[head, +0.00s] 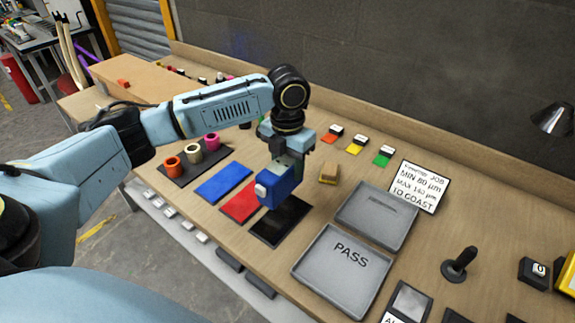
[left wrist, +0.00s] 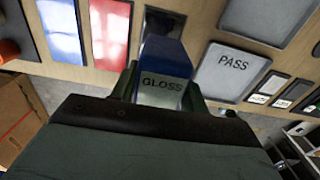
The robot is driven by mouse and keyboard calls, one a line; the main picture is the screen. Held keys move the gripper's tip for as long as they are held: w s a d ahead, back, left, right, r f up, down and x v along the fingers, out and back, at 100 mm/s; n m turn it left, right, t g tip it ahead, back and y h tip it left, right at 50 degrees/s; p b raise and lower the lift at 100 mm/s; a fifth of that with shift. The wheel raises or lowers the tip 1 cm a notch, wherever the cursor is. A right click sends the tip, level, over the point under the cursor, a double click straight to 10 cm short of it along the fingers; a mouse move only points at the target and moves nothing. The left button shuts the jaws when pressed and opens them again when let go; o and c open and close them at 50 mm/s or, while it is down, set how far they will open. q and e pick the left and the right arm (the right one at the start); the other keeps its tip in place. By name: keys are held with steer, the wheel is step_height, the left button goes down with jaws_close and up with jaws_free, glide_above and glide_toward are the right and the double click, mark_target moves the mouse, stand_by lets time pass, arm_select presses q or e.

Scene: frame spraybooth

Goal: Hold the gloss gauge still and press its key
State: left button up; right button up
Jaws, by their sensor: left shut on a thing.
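The gloss gauge (head: 279,188) is a blue block with a pale patch on its left side in the head view; I cannot tell whether that patch is its key. My left gripper (head: 290,158) is shut on the gauge from above and holds it over the black panel (head: 290,222). In the left wrist view the gauge (left wrist: 166,56) sits between the fingers (left wrist: 163,92), with its grey face lettered GLOSS. I cannot tell whether its underside touches the panel. My right gripper is in neither view.
Red (head: 240,202) and blue (head: 223,183) panels lie left of the black one. A grey PASS tray (head: 325,285) and another grey tray (head: 360,232) lie to the right. A tan-and-yellow block (head: 329,173) stands behind. A dark upright knob (head: 460,264) stands further right.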

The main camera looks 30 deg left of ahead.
mark_target(288, 180)
arm_select(q)
steer(key=shift+f+b, duration=0.45)
steer(key=shift+f, duration=2)
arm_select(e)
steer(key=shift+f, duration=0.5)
arm_select(q)
steer(key=shift+f+b, duration=0.65)
steer(key=shift+f, duration=1.6)
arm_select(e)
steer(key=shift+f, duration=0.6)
arm_select(q)
steer(key=shift+f, duration=0.1)
steer(key=shift+f+p, duration=0.15)
steer(key=shift+p, duration=0.15)
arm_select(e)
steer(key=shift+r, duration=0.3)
arm_select(q)
steer(key=shift+s+f, duration=0.1)
steer(key=shift+f, duration=0.1)
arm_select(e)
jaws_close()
arm_select(q)
steer(key=shift+s, duration=0.1)
